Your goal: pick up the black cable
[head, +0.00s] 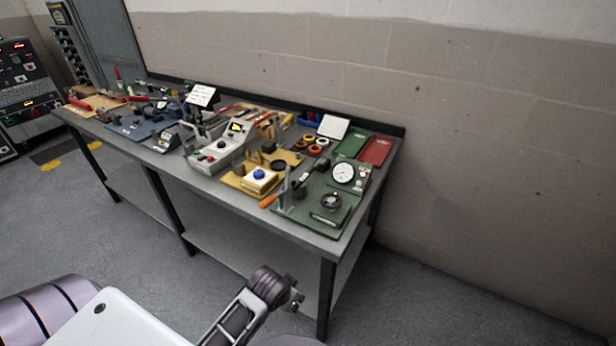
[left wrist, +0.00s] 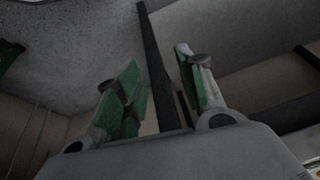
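I cannot pick out the black cable with certainty in the head view. My right gripper is not in view.
The grey table (head: 222,187) stands against the wall, crowded with boards, tools and devices. A white dial gauge (head: 344,172), a grey control box (head: 217,154), a red panel (head: 376,151) and tape rolls (head: 315,149) sit nearby. Floor (head: 440,300) right of the table is clear.

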